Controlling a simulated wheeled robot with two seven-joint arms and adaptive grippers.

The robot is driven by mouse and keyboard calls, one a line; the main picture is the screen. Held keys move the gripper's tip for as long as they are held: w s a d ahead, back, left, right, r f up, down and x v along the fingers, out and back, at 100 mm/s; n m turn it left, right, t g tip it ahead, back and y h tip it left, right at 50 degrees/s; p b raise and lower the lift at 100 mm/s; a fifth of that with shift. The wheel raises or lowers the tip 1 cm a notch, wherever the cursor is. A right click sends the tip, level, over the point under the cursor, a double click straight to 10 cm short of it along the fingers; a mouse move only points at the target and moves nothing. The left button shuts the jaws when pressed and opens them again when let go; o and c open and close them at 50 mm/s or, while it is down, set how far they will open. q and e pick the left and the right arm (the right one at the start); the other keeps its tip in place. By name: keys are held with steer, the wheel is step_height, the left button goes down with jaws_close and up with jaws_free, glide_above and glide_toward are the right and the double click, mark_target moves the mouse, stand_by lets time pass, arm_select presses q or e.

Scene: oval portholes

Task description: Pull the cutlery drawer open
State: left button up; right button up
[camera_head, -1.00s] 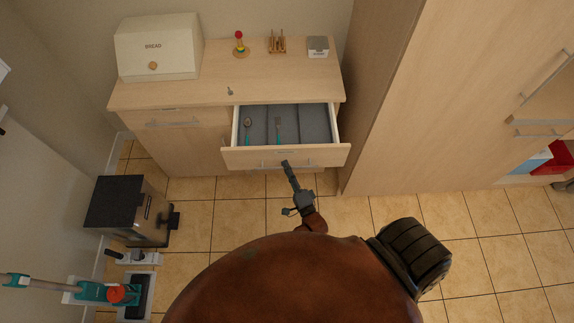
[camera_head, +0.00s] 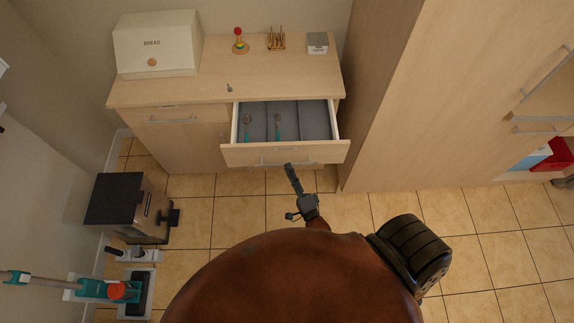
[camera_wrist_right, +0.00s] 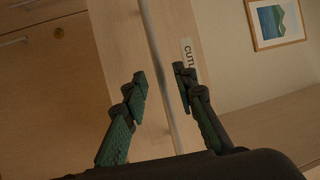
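The cutlery drawer (camera_head: 240,155) stands pulled out of the cabinet, with a spoon (camera_head: 247,121) and a fork (camera_head: 278,121) in its grey compartments. Its bar handle (camera_head: 270,164) runs along the front; it also shows in the right wrist view (camera_wrist_right: 158,45), beside a label partly reading "CUTL" (camera_wrist_right: 188,52). My right gripper (camera_head: 288,167) is just in front of the handle. In the wrist view its fingers (camera_wrist_right: 160,77) are apart, with the bar seen between them and not pinched. My left gripper is not in view.
A bread box (camera_head: 157,50), a ring toy (camera_head: 239,42), a wooden rack (camera_head: 276,40) and a small box (camera_head: 317,43) stand on the cabinet top. A tall cupboard (camera_head: 420,100) is at the right, a dark bin (camera_head: 125,205) at the left. The tiled floor before the drawer is clear.

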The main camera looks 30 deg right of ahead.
steer(key=v, duration=0.8)
steer(key=shift+s, duration=0.35)
steer(key=shift+f, duration=0.2)
steer(key=s+a+f+n+g+y, duration=0.1)
steer(key=s+f+n+g, duration=0.25)
steer(key=f, duration=0.65)
steer(key=s+f+n+g+y, duration=0.25)
steer(key=s+f+n, duration=0.2)
steer(key=f, duration=0.65)
steer(key=s+a+f+n+g+y, duration=0.1)
steer(key=s+f+n+g, duration=0.35)
steer(key=f, duration=0.55)
steer(key=s+d+f+n+g, duration=0.2)
steer(key=s+f+g, duration=0.1)
steer(key=s, duration=0.5)
steer(key=s+d+f+n+g+h, duration=0.1)
steer(key=s+d+f+n+g, duration=0.1)
steer(key=s+f, duration=0.3)
steer(key=s+d+f+n+g, duration=0.2)
steer(key=s+f+n+g, duration=0.2)
steer(key=s, duration=0.9)
steer(key=shift+f, duration=0.6)
